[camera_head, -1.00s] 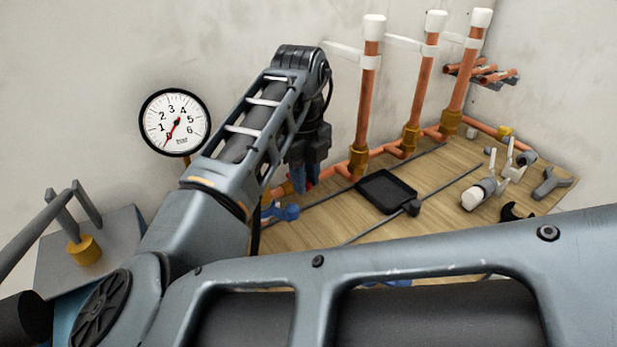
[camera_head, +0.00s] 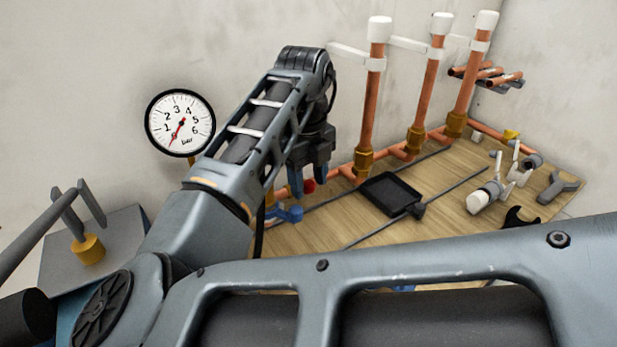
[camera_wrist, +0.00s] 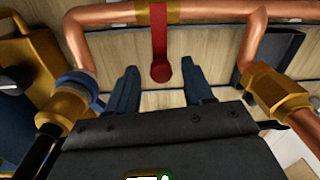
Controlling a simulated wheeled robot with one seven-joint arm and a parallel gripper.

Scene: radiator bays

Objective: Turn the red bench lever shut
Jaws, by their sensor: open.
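The red lever (camera_wrist: 159,48) hangs from a brass valve body (camera_wrist: 158,12) on a copper pipe in the wrist view, its rounded end towards my gripper. In the head view only a small red part of it (camera_head: 308,186) shows below my gripper. My gripper (camera_wrist: 161,78) is open, with one blue-grey finger on each side of the lever's line. The lever's end lies between the fingertips, apart from both. In the head view my gripper (camera_head: 309,180) points down at the bench's back left, and my arm hides part of the pipework.
Copper risers (camera_head: 420,90) with white caps stand along the wall. A black tray (camera_head: 390,194) and white-handled fittings (camera_head: 486,196) lie on the wooden bench (camera_head: 440,207). A pressure gauge (camera_head: 180,122) is at left. Brass fittings (camera_wrist: 268,90) flank my gripper closely.

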